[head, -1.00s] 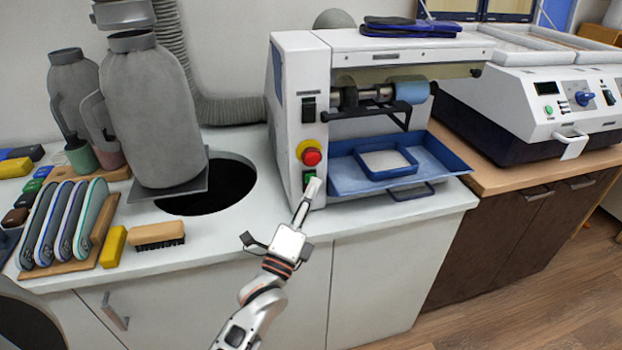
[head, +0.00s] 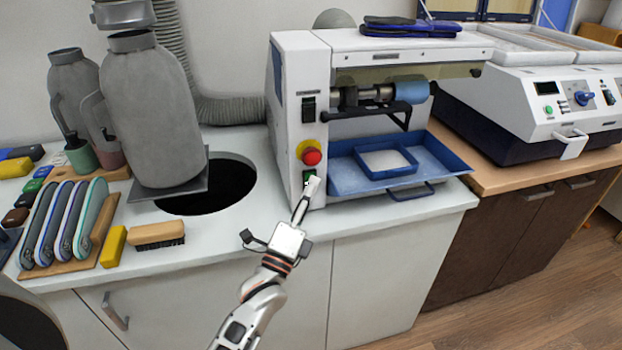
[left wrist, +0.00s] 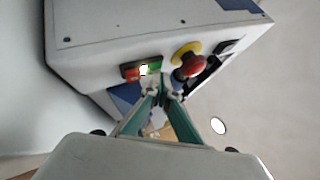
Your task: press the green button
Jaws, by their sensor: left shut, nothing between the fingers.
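The green button (head: 309,176) is low on the front of the white machine (head: 299,120), below a red mushroom knob (head: 311,157) on a yellow collar. My left gripper (head: 312,186) is shut and empty, with its tips right at the button and hiding part of it in the head view. In the left wrist view the green button (left wrist: 155,66) shows beside a bright white spot and a red part (left wrist: 131,73). The shut fingertips (left wrist: 158,90) appear just in front of this switch; I cannot tell whether they touch it. My right gripper is not in view.
A black rocker switch (head: 308,110) sits above the red knob. A blue tray (head: 346,180) is to the right of the gripper. A round dark hole (head: 225,190), a wooden brush (head: 158,235) and several insoles (head: 65,225) are to the left on the counter.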

